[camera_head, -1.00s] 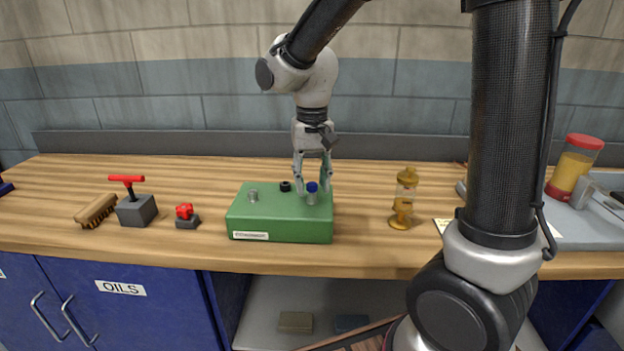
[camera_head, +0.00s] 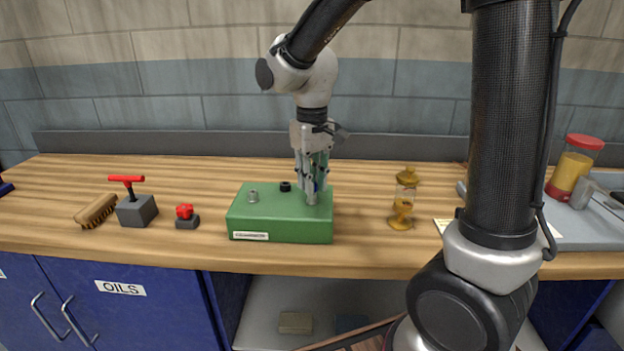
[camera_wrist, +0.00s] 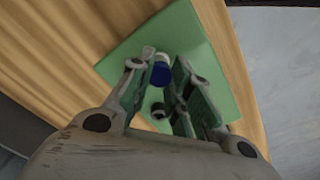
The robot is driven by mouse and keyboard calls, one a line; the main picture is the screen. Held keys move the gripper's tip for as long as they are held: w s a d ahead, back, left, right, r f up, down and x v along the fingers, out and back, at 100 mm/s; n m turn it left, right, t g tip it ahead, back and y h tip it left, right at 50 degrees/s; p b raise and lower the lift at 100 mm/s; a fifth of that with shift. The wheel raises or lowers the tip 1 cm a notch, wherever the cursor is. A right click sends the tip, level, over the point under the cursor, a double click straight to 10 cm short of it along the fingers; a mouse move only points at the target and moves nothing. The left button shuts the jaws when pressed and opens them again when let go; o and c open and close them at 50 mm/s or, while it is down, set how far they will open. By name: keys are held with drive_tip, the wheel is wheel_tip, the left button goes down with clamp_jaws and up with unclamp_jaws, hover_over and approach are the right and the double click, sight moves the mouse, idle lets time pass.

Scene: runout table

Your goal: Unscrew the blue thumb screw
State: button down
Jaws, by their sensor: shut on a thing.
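The blue thumb screw (camera_wrist: 160,74) stands on top of the green box (camera_head: 280,229), at the box's right side in the head view. In the head view the fingers mostly hide it, with only a little blue showing between them. My gripper (camera_head: 314,196) points down over the screw and is shut on it. In the wrist view the blue cap shows between the fingertips of my gripper (camera_wrist: 170,72).
Wooden table (camera_head: 363,254) is bare around the box.

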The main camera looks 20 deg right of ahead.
drive_tip(key=n, duration=0.4)
drive_tip(key=shift+n, duration=0.3)
drive_tip(key=shift+n, duration=0.9)
drive_tip(key=n, duration=0.2)
drive_tip(key=shift+n, duration=0.4)
drive_tip(key=shift+n, duration=0.6)
drive_tip(key=n, duration=0.3)
